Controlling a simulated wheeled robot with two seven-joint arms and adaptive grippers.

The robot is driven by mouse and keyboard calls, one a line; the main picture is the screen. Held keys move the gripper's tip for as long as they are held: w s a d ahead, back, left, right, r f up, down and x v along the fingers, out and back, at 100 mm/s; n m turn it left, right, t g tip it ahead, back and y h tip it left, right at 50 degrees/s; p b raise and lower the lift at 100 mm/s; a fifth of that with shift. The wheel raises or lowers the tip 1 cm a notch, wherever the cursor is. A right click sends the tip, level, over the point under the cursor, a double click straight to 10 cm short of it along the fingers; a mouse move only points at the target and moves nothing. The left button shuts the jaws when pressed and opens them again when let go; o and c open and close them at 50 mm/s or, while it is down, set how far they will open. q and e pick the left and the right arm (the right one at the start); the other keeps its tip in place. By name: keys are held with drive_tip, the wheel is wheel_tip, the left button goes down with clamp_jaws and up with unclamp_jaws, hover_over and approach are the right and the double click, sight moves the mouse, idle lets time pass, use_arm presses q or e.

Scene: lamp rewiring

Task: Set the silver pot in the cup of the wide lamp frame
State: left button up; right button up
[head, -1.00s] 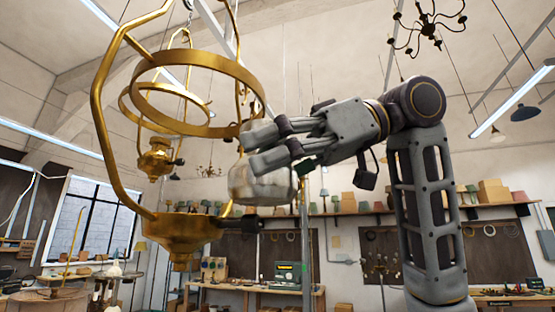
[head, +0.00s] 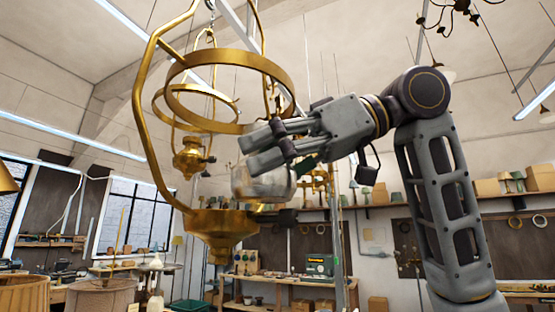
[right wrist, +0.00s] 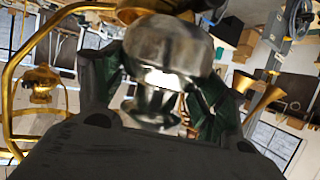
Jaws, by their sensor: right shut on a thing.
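The silver pot (head: 262,186) is a round shiny vessel; it also shows in the right wrist view (right wrist: 168,48). My right gripper (head: 256,150) is shut on it, with green-padded fingers on both sides in the wrist view. The wide lamp frame (head: 232,63) is a large brass hoop with curved side rods, hanging at left centre. Its brass cup (head: 220,232) is at the bottom. In the head view the pot is above and right of the cup's middle, its lower edge close to the cup's rim; contact cannot be told. My left gripper is out of view.
A second brass lamp frame (head: 191,158) hangs behind the wide one. A dark knob (head: 275,217) sticks out right of the cup. The wide frame's rods and hoop surround the space above the cup. Lampshades (head: 100,297) stand at lower left; a workbench (head: 285,285) is behind.

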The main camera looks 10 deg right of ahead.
drive_tip(key=shift+w+a+p, duration=0.15)
drive_tip(key=shift+w+a, duration=0.5)
drive_tip(key=shift+a, duration=0.2)
drive_tip(key=shift+w+a+p, duration=0.1)
drive_tip(key=shift+w+a, duration=0.5)
drive_tip(key=shift+a, duration=0.3)
drive_tip(key=shift+w+a+p, duration=0.15)
drive_tip(key=shift+w+a, duration=0.5)
drive_tip(key=shift+a, duration=0.2)
drive_tip(key=shift+f+b, duration=1.05)
drive_tip(key=shift+f, duration=0.45)
drive_tip(key=shift+f, duration=0.2)
drive_tip(key=o, duration=1.3)
drive_tip(key=shift+s+d, duration=0.1)
drive_tip(key=shift+d, duration=0.05)
drive_tip(key=v, duration=1.2)
